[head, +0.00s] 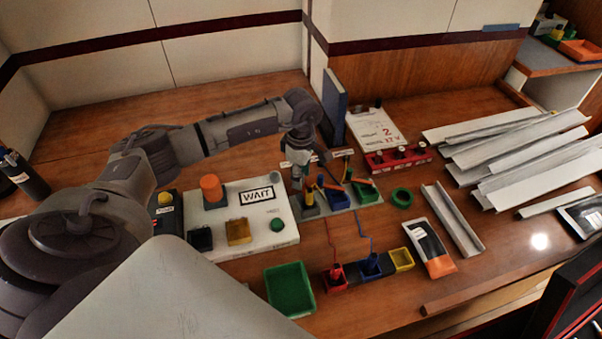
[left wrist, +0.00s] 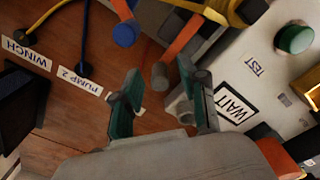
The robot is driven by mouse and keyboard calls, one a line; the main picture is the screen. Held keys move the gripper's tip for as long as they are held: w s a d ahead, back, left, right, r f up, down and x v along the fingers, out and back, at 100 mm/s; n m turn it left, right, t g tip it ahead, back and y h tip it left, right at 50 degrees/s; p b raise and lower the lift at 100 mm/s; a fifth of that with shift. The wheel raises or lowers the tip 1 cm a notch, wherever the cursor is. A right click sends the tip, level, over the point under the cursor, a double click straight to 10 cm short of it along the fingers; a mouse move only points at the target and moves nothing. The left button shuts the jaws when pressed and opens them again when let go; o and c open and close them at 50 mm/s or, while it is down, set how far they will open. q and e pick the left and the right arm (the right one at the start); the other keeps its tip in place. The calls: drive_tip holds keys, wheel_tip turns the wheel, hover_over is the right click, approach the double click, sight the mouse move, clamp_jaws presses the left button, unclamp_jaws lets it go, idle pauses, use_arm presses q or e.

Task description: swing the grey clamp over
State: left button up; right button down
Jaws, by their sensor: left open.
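The grey clamp (head: 310,208) is the leftmost of three on a grey base plate (head: 329,212), partly hidden by my left gripper. In the left wrist view its orange lever runs to a rounded grey end (left wrist: 160,76). My left gripper (head: 297,184) is over the left end of the plate. In the left wrist view the open fingers (left wrist: 159,68) are on either side of the grey end; whether they touch it I cannot tell. A blue clamp (head: 339,198) and a green clamp (head: 366,192) stand to the right. My right gripper is not in view.
A white box marked WAIT (head: 270,222) stands close on the left. A green ring (head: 393,197) is to the right. A blue upright panel (head: 334,105) stands behind.

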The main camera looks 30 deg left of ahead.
use_arm(q)
clamp_jaws()
drive_tip(key=shift+s+a+n, duration=0.2)
drive_tip(key=shift+a+n, duration=0.05)
drive_tip(key=shift+n, duration=0.65)
drive_tip(key=n, duration=0.2)
drive_tip(key=s+n, duration=0.1)
drive_tip(key=n, duration=0.1)
drive_tip(key=shift+s+a+b, duration=0.2)
drive_tip(key=shift+b, duration=0.1)
drive_tip(key=n, duration=0.2)
drive_tip(key=s+n, duration=0.1)
drive_tip(key=n, duration=0.1)
drive_tip(key=s+n, duration=0.1)
drive_tip(key=n, duration=0.1)
unclamp_jaws()
drive_tip(key=shift+d, duration=0.1)
